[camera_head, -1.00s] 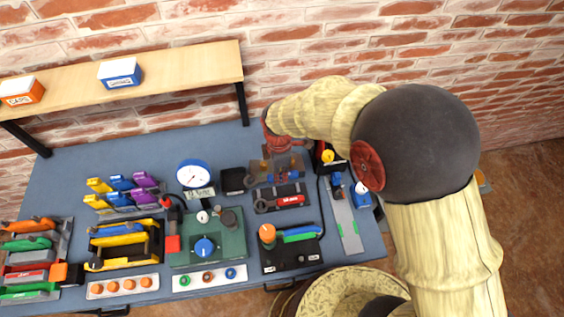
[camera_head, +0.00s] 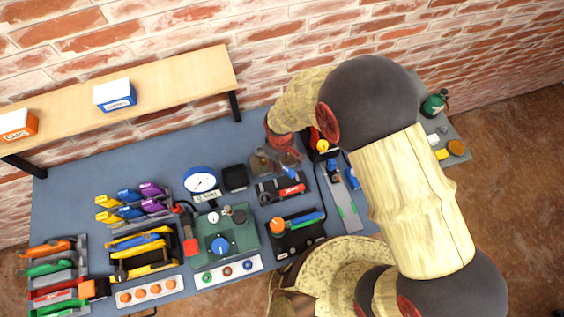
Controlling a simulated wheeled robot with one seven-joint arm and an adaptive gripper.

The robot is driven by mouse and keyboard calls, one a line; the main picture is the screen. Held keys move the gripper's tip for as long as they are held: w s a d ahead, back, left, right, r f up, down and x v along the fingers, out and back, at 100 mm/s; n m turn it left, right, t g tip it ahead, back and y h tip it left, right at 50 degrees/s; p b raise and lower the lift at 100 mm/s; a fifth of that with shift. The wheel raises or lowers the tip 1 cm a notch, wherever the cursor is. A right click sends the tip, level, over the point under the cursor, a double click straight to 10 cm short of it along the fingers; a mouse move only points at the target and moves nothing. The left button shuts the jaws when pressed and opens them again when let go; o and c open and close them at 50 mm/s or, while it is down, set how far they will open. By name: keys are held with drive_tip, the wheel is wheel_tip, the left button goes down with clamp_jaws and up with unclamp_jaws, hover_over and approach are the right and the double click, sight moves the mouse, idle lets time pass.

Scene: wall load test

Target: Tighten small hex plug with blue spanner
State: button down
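My arm reaches in from the right, and my gripper (camera_head: 284,158) points down over the back middle of the blue bench. Several long blue tools could be the spanner: one lies in the black and yellow tray (camera_head: 118,266), and another lies on the black block (camera_head: 275,242) with the orange knob. I cannot tell which is the blue spanner. The small hex plug is too small to make out.
A green block with a blue knob (camera_head: 221,245) and a round gauge (camera_head: 200,180) stand mid-bench. A wooden shelf (camera_head: 160,65) with an orange-white box (camera_head: 18,126) and a blue-white box (camera_head: 115,95) hangs behind. Tool racks fill the left. A green canister (camera_head: 434,104) stands far right.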

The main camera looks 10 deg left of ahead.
drive_tip(key=shift+w+a+m, duration=0.1)
drive_tip(key=shift+m, duration=0.3)
drive_tip(key=shift+f, duration=0.15)
drive_tip(key=shift+f+b, duration=2)
drive_tip(key=shift+f, duration=0.9)
drive_tip(key=shift+f+b, duration=1.05)
drive_tip(key=shift+f, duration=0.3)
idle(0.4)
